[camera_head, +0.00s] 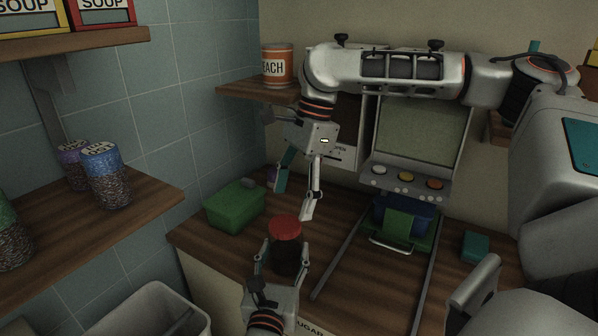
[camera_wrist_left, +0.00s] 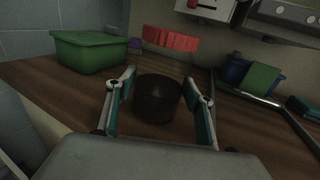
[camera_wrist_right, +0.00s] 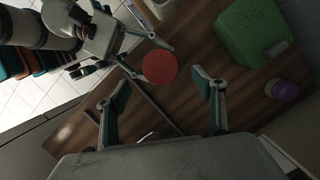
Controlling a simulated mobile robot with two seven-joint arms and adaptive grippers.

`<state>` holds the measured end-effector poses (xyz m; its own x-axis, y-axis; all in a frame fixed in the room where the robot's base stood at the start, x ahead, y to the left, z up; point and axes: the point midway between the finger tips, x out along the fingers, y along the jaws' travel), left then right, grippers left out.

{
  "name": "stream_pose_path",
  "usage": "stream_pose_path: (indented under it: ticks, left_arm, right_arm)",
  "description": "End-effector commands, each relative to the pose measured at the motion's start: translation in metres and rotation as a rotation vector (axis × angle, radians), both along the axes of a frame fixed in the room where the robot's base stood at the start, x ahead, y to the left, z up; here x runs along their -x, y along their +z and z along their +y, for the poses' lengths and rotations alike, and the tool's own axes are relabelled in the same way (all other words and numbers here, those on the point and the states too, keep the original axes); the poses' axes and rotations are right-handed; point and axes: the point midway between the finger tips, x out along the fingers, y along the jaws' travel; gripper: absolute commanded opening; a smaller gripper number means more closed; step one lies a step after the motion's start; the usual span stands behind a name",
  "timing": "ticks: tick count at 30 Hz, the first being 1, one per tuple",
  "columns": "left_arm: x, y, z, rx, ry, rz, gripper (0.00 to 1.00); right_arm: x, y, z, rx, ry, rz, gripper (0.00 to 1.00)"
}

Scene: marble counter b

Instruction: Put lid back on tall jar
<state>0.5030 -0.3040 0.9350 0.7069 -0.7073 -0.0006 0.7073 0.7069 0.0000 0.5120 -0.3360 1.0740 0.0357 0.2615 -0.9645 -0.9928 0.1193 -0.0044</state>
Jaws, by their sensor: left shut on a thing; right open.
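The tall jar (camera_head: 287,262) stands on the wooden counter with dark contents; it also shows in the left wrist view (camera_wrist_left: 158,100). Its red lid (camera_head: 285,227) is directly above the dark body, and shows in the left wrist view (camera_wrist_left: 170,39) and from above in the right wrist view (camera_wrist_right: 160,67). A see-through gap shows between lid and contents; I cannot tell if clear glass fills it. My left gripper (camera_head: 281,254) is shut on the jar, one finger on each side. My right gripper (camera_head: 293,200) is open and empty, above and behind the lid.
A green box (camera_head: 234,207) stands left of the jar, with a purple-topped item (camera_wrist_right: 285,90) behind it. A machine with coloured buttons (camera_head: 410,180) and a blue bin (camera_head: 420,218) stand at the right. A teal block (camera_head: 476,246) lies farther right. A white bin (camera_head: 150,312) is below left.

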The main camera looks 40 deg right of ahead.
Motion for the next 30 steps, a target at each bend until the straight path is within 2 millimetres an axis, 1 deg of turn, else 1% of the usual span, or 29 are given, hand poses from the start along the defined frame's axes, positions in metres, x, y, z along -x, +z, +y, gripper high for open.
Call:
stream_pose_path:
  ticks: [1,3,6,9,12,15,23,24,26,30]
  left_arm:
    - [0.0,-0.001,0.0,-0.002,0.001,0.001,0.0]
    - [0.0,-0.001,0.0,-0.002,0.001,0.001,0.0]
    - [0.0,-0.001,0.0,-0.001,0.001,0.0,0.0]
    - [0.0,-0.001,0.0,-0.001,0.0,0.0,0.0]
    - [0.0,-0.001,0.0,-0.001,0.0,0.001,0.0]
    - [0.0,-0.001,0.0,-0.001,0.0,0.001,0.0]
    - [0.0,-0.001,0.0,-0.001,0.0,0.001,0.0]
    - [0.0,-0.001,0.0,-0.001,0.0,0.001,0.57]
    - [0.0,-0.001,0.0,-0.001,0.0,0.001,0.72]
    - [0.0,-0.001,0.0,-0.001,0.0,0.001,0.72]
  right_arm:
    - [-0.001,0.011,-0.003,-0.001,-0.002,-0.004,0.69]
    - [0.0,0.025,-0.007,-0.001,-0.002,-0.004,0.69]
    - [0.001,0.042,-0.011,-0.001,-0.002,-0.003,0.69]
    - [0.002,0.054,-0.015,-0.001,-0.002,-0.001,0.69]
    - [0.002,0.062,-0.017,0.0,-0.002,-0.001,0.69]
    - [0.002,0.066,-0.018,-0.001,-0.001,0.0,0.69]
    - [0.003,0.066,-0.018,0.0,-0.001,0.0,0.69]
    - [0.003,0.066,-0.018,0.0,-0.001,0.0,0.69]
    - [0.003,0.066,-0.018,0.0,-0.001,0.0,0.69]
    - [0.003,0.066,-0.018,0.0,-0.001,0.0,0.69]
